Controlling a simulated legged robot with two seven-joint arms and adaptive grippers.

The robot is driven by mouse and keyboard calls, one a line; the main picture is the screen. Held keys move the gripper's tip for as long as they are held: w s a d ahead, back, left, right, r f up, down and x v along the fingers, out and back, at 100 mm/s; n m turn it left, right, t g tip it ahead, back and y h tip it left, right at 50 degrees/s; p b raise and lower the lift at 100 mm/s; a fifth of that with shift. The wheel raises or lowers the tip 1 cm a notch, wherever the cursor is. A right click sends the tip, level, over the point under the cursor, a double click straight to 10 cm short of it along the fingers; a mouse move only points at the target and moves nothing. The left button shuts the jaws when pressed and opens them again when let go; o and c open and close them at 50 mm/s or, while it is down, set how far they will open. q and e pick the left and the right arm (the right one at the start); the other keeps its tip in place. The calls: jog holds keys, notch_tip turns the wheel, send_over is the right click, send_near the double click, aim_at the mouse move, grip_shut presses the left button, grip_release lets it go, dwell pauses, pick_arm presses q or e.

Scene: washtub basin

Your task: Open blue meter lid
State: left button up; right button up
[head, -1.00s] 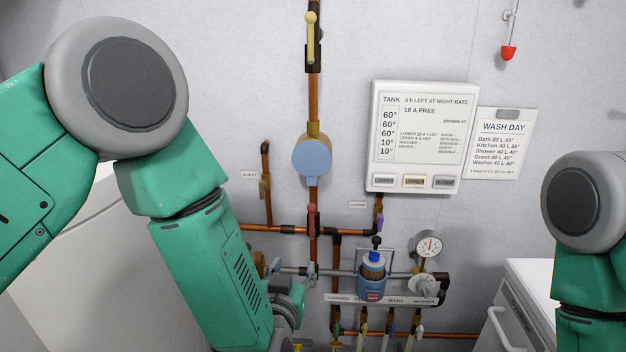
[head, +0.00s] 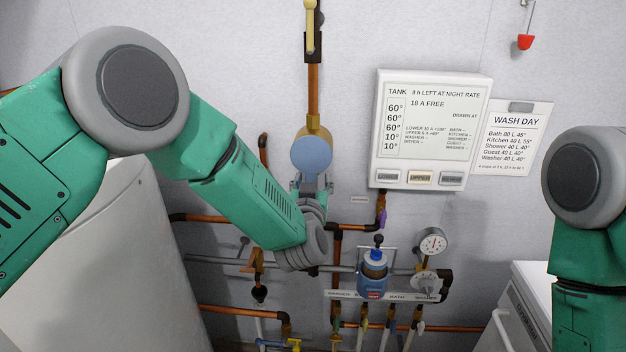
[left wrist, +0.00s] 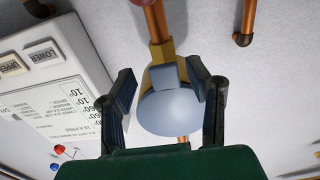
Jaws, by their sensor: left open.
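The blue meter lid (head: 312,155) is a round pale-blue disc on a brass meter body (head: 318,130) on the upright copper pipe. It looks closed over the meter's face. My left gripper (head: 312,184) is just below the lid in the head view, with its fingers pointing up. In the left wrist view the lid (left wrist: 170,112) lies between the two spread fingers of my left gripper (left wrist: 168,92). I cannot tell whether either finger touches the lid. My right arm shows at the right edge of the head view, but its gripper is out of frame.
A white tank panel (head: 428,130) and a wash day sign (head: 511,140) are on the wall to the right. Below are copper pipes, a blue bottle-like fitting (head: 374,275) and a round gauge (head: 433,242). A white appliance (head: 110,260) stands at the left.

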pick_arm(q)
jog(key=shift+w, duration=0.35)
jog(key=shift+a, duration=0.15)
